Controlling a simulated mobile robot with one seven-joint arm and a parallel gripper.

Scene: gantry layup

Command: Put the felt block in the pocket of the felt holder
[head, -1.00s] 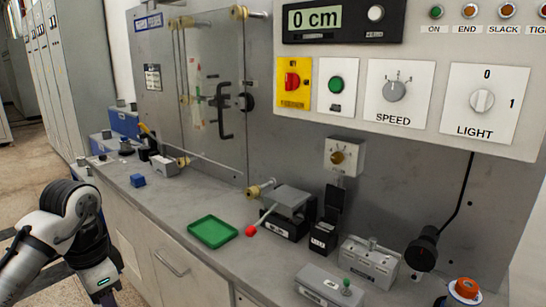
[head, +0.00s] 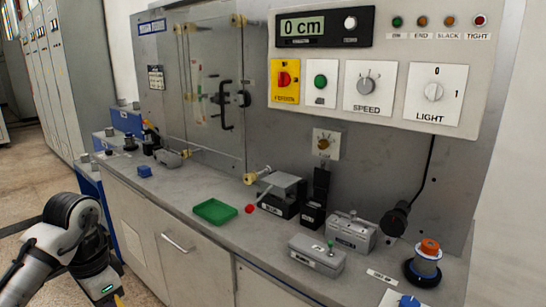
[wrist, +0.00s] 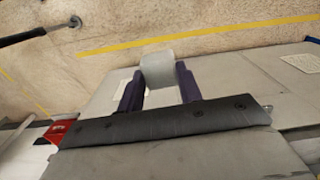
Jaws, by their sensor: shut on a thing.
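In the wrist view my gripper (wrist: 158,88) is shut on a pale grey block (wrist: 157,68) with a rounded look, held between two dark purple fingers. I take it for the felt block. It is held in the air, with floor and the bench behind it. In the head view my arm is at the lower left and the gripper is out of frame. I cannot tell which thing on the bench is the felt holder; no pocket shows clearly.
A green tray (head: 215,212), a blue block (head: 144,171), a black box with a raised lid (head: 313,216), grey boxes (head: 317,255) and an orange-topped spool (head: 427,260) stand on the grey bench. A red-knobbed lever (head: 250,209) sticks out beside the tray. The panel wall rises behind.

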